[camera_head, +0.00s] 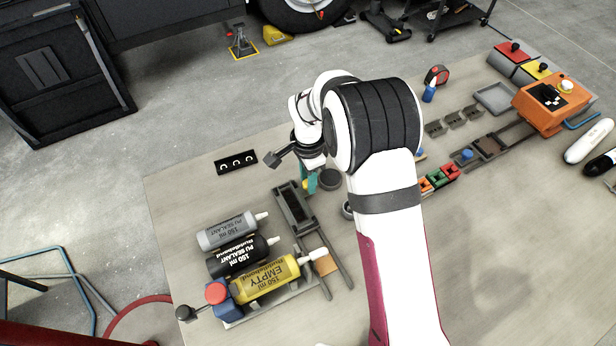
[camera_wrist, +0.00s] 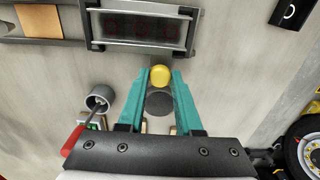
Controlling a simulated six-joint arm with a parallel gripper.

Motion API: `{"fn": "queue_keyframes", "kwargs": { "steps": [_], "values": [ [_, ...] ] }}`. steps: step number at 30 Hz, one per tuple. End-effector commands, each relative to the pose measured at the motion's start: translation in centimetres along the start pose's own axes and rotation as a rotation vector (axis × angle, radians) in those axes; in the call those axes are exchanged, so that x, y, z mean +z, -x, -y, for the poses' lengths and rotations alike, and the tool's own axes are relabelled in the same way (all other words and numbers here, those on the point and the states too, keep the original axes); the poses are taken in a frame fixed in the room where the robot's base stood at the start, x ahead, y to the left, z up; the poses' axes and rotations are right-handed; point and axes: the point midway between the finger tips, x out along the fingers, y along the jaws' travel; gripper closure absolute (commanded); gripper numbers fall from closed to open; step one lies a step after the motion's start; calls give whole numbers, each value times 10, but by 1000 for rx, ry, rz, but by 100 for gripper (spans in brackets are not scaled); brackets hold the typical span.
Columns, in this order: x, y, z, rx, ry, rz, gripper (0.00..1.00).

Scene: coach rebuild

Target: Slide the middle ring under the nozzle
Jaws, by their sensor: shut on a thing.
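My gripper (camera_wrist: 160,78) has its teal fingers shut on a small yellow round-ended piece (camera_wrist: 160,75), above the bench. In the head view my gripper (camera_head: 309,182) is partly hidden by my arm. A black strip with three white rings (camera_head: 237,163) lies left of it; a corner of the strip (camera_wrist: 290,14) shows in the wrist view. I cannot tell which ring or nozzle is meant.
A dark tray on rails (camera_head: 294,208) lies close by my gripper. It also shows in the wrist view (camera_wrist: 140,31). A grey cup (camera_wrist: 98,97) holds a red-handled tool. A tan block (camera_head: 323,263) stands at the yellow cartridge's nozzle.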

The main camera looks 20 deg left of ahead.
Motion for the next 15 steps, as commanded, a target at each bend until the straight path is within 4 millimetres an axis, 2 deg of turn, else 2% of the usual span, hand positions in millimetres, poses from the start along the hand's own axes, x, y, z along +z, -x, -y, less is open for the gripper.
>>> {"fn": "queue_keyframes", "kwargs": {
  "steps": [3,6,8,15],
  "values": [
    [0,1,1,-4,1,-1,100],
    [-1,2,-10,-3,0,-1,100],
    [-1,2,-23,-2,-1,-1,100],
    [-2,1,-94,1,-2,-3,100]
  ]
}}
